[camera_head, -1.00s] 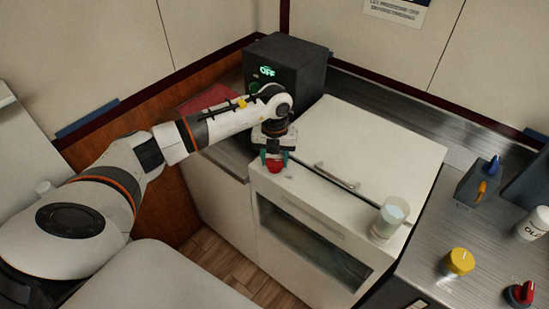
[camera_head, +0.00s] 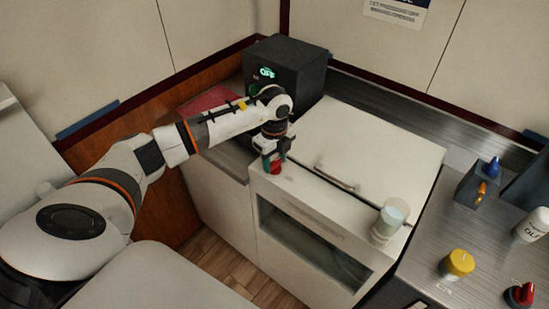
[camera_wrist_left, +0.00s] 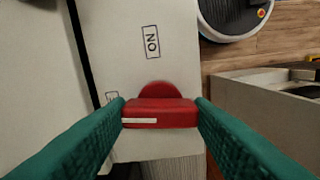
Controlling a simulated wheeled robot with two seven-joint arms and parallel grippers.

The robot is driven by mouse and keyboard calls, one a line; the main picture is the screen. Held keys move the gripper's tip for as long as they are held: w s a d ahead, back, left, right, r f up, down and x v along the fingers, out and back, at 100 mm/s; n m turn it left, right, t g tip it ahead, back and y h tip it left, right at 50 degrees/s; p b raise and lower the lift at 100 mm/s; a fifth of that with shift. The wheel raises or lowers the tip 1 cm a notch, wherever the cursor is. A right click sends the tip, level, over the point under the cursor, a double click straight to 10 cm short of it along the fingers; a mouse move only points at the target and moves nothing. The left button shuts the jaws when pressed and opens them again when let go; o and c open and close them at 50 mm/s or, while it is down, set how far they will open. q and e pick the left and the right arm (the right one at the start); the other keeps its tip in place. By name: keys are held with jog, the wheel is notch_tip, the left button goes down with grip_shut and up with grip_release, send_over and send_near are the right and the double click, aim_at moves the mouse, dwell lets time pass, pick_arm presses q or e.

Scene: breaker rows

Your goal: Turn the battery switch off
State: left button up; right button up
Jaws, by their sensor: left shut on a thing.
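A red rotary switch knob (camera_head: 276,168) sits on the white counter unit below my left gripper (camera_head: 271,162). In the left wrist view the red knob (camera_wrist_left: 158,113) lies between the two green fingers of my left gripper (camera_wrist_left: 160,110), which is shut on its bar. The bar lies crosswise in that view, and its white line is on the left half. A label "ON" (camera_wrist_left: 151,42) is printed above the knob. A second label (camera_wrist_left: 112,98) at left is partly hidden by a finger and cannot be read. My right gripper is not in view.
A black box (camera_head: 300,65) with a green lit display reading "OFF" stands behind my left arm.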

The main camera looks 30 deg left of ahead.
aim_at(275, 161)
pick_arm(q)
jog(key=shift+r+n, duration=0.1)
jog(key=shift+n, duration=0.8)
jog(key=o, duration=1)
notch_tip(275, 161, up, 12)
jog(key=b, duration=0.3)
